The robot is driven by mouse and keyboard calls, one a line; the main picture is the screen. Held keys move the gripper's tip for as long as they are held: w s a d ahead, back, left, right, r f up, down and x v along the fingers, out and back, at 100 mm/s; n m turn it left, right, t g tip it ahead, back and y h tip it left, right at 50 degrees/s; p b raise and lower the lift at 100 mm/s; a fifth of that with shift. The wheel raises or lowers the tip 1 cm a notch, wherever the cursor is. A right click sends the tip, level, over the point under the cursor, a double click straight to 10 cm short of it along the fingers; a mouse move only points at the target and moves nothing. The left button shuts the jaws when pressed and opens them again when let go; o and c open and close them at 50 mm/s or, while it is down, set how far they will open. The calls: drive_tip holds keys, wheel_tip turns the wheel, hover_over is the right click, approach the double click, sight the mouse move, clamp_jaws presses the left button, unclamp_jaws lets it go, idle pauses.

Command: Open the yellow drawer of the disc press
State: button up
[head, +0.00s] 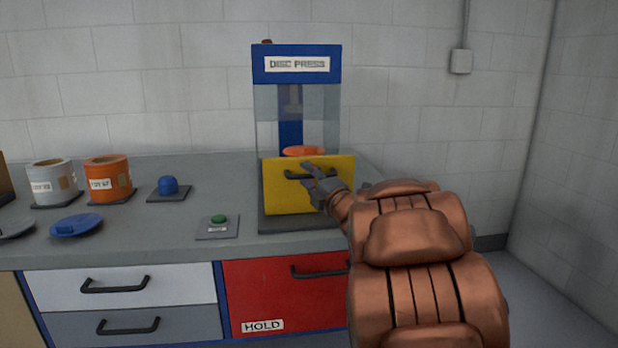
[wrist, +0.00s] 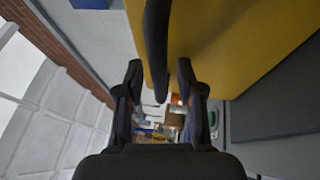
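The disc press (head: 297,75) stands on the counter, with a blue top and clear sides. Its yellow drawer (head: 285,199) has a dark handle (head: 293,176) across the upper front. An orange round piece (head: 304,151) shows just above the drawer's top edge; how far the drawer is out is hard to tell. My gripper (head: 310,176) is at the drawer front, over the handle's right part. In the wrist view my gripper (wrist: 159,72) is open, with the handle (wrist: 157,40) between its fingers and gaps on both sides. The yellow front (wrist: 220,35) fills the upper right there.
A green button (head: 219,218) sits on a plate left of the press. A red HOLD drawer (head: 280,290) is below.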

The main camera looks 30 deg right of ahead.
drive_tip(key=shift+s, duration=0.1)
drive_tip(key=s+f, duration=0.2)
drive_tip(key=s, duration=0.9)
drive_tip(key=shift+s, duration=0.35)
